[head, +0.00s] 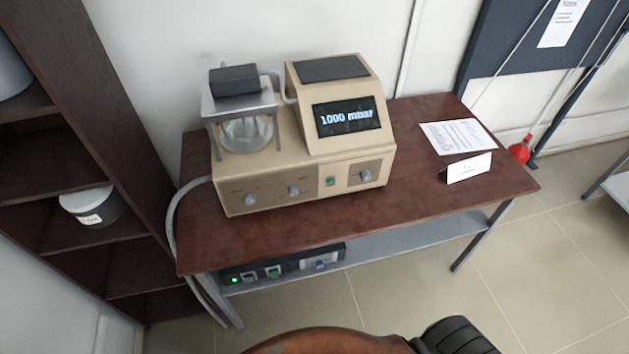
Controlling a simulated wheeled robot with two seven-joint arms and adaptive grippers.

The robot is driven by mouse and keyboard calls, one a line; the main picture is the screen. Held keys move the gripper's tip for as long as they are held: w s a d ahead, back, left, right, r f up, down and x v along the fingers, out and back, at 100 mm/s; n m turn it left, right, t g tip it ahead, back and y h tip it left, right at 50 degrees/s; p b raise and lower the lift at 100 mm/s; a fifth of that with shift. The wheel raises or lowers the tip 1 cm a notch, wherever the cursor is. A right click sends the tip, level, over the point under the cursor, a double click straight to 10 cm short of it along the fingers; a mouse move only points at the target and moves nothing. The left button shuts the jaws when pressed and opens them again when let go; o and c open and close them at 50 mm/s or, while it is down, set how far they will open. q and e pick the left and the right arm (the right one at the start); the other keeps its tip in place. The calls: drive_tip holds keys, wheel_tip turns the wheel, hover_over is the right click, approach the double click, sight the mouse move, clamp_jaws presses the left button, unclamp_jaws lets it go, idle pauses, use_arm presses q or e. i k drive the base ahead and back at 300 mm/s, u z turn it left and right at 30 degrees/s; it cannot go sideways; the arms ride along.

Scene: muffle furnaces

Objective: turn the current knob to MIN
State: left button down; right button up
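A beige instrument (300,135) stands on the brown table, its display (346,117) reading "1000 mbar". Its front panel has a left knob (250,198), a middle knob (293,190), a green button (330,181) and a right knob (366,176). A black control unit (282,264) sits on the shelf under the table, with a lit green lamp, switches and a small control (320,264) at its right. The labels are too small to read, so I cannot tell which is the current knob or where it points. Neither gripper is in view.
The table (440,205) has free room at its front and right. A dark shelf unit (90,150) stands close on the left. A grey hose (172,225) hangs at the table's left edge.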

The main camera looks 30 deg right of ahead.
sight(366, 176)
drive_tip(key=z, duration=1.45)
